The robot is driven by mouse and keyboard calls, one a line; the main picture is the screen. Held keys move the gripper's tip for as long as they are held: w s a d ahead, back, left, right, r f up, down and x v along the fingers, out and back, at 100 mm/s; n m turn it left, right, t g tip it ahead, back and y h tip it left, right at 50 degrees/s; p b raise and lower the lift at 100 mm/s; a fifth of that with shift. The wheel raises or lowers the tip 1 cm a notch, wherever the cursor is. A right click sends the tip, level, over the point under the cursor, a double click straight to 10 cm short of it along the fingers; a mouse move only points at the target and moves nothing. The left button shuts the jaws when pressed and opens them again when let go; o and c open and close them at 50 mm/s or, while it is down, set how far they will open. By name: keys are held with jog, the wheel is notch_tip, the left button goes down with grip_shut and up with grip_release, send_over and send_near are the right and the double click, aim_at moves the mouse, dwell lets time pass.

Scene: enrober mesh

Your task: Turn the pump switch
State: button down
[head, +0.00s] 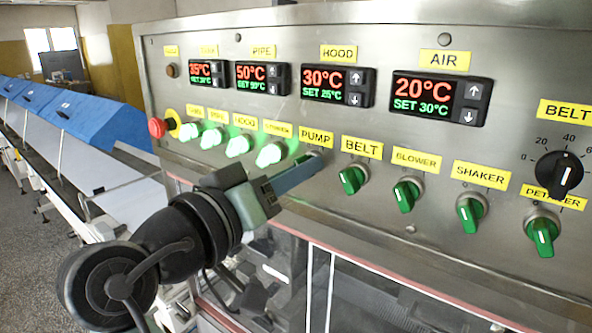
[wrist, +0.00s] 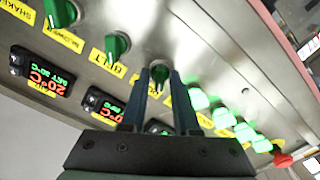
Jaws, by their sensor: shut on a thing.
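The pump switch (wrist: 159,74) is a dark green knob with a metal collar on the steel control panel (head: 400,225). It shows between my fingertips in the wrist view and looks unlit. In the head view the yellow PUMP label (head: 316,138) sits just above my fingertips, and the switch is hidden behind them. My gripper (head: 312,162) reaches the panel from the lower left. In the wrist view its two fingers (wrist: 160,84) stand on either side of the knob, shut on it. The knob's exact angle is hard to tell.
Several lit green switches (head: 238,146) sit left of the pump switch, with a red emergency button (head: 157,127) beyond. The unlit belt switch (head: 353,180) is close on the right. Temperature displays (head: 337,86) are above. A blue-covered conveyor (head: 95,117) stands at left.

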jog(key=c, duration=0.9)
grip_release()
jog(key=shift+a, duration=0.1)
jog(key=b+v, duration=0.5)
jog(key=v, duration=0.7)
jog(key=shift+s+a, duration=0.15)
jog(key=shift+s, duration=0.25)
